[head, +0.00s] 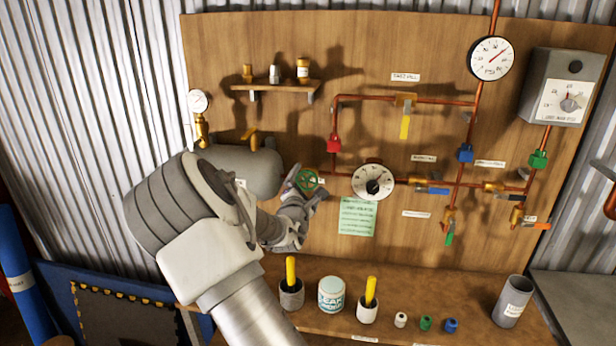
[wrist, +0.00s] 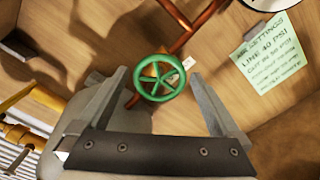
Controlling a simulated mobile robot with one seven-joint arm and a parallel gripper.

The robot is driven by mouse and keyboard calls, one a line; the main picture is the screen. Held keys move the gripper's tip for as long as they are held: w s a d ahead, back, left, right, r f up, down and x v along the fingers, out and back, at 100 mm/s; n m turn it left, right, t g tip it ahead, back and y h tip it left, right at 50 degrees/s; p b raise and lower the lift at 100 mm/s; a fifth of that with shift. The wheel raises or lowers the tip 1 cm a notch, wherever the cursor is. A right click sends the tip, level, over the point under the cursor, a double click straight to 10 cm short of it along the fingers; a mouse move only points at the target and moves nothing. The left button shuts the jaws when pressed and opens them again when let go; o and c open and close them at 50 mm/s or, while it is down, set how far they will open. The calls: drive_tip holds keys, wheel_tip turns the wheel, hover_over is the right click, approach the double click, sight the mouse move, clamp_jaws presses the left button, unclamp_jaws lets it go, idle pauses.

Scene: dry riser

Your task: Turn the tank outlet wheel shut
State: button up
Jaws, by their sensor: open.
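The tank outlet wheel is a green spoked handwheel (head: 307,179) on the copper pipe just right of the grey tank (head: 250,172). In the wrist view the green wheel (wrist: 159,77) lies between and beyond my two fingertips, with its face toward the camera. My gripper (head: 302,196) is at the wheel in the head view, its fingers partly hidden by my own wrist. In the wrist view my gripper (wrist: 158,75) is open, one finger on each side of the wheel. Gaps show between the fingers and the rim, and nothing is held.
A white dial (head: 373,182) and a green note (head: 357,216) are right of the wheel. A red fitting (head: 334,144) is above it on the copper pipe. Below, a wooden bench holds cups with yellow handles (head: 291,284) and a white jar (head: 331,294).

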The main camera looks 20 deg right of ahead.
sight(307, 182)
drive_tip(key=shift+x, duration=1.5)
drive_tip(key=c, duration=1.2)
drive_tip(key=shift+f, duration=0.1)
